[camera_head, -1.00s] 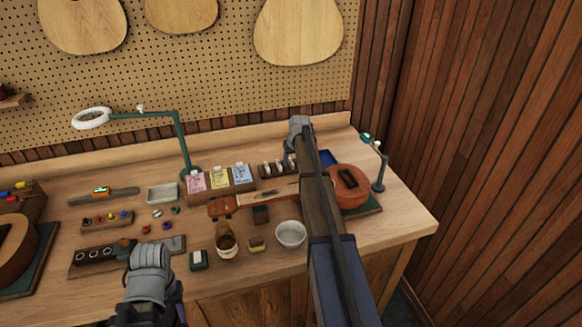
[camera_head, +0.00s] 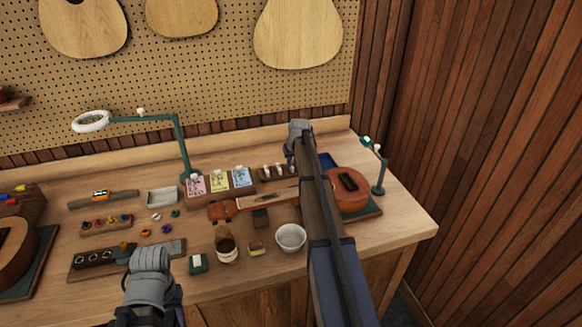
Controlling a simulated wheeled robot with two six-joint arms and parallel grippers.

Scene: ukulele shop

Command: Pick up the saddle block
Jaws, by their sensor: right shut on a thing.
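A dark block with several pale pieces standing in it, seemingly the saddle block (camera_head: 268,174), is at the back of the bench beside the card rack. Its right end is hidden by my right arm. My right gripper (camera_head: 292,153) is at that right end, pointing down and shut; the arm hides most of the fingers and the exact contact. My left gripper (camera_head: 150,265) is over the front edge of the bench at the lower left, away from the block. Its fingers are hidden below its grey wrist.
A ukulele (camera_head: 349,190) lies under my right arm, its neck pointing left in front of the block. A rack of coloured cards (camera_head: 221,187) stands left of it. A white bowl (camera_head: 290,237), a brown jar (camera_head: 227,248) and a green lamp (camera_head: 181,150) stand nearby.

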